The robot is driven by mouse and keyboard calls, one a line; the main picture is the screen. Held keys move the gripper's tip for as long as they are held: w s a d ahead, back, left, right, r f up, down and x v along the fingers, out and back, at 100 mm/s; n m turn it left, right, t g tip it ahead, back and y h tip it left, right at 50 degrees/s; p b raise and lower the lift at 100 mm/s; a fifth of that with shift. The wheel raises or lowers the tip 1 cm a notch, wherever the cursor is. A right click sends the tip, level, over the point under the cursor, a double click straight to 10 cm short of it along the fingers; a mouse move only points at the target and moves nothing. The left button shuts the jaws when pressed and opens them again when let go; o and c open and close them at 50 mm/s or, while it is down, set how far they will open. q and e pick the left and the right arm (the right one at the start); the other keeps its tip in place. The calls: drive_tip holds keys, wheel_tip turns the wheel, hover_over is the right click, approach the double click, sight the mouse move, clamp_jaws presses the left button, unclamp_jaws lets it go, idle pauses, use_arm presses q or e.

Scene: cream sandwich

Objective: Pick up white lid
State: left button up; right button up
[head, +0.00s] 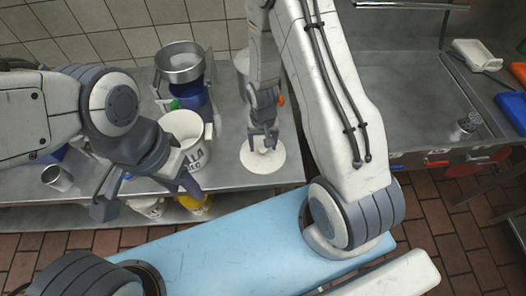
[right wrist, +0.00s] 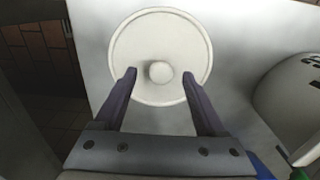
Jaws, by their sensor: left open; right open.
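The white lid (head: 262,157) lies flat on the metal counter, right of the white tub. It is round with a raised rim and a small knob in the middle, and shows whole in the right wrist view (right wrist: 160,38). My right gripper (head: 263,140) is open above the lid. In the right wrist view its two fingertips (right wrist: 160,74) are on either side of the knob, apart from it. My left gripper (head: 148,190) is open and empty at the left, near the front of the tub.
The white tub (head: 184,128) with dark lettering stands left of the lid, and also shows in the right wrist view (right wrist: 292,98). A metal pot (head: 180,64) on a blue stand is behind it. A metal cup (head: 57,178) is at far left. The counter's front edge (head: 250,186) is close to the lid.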

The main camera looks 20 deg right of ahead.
drive_tip(key=shift+f, duration=0.55)
clamp_jaws()
drive_tip(key=shift+r, duration=0.1)
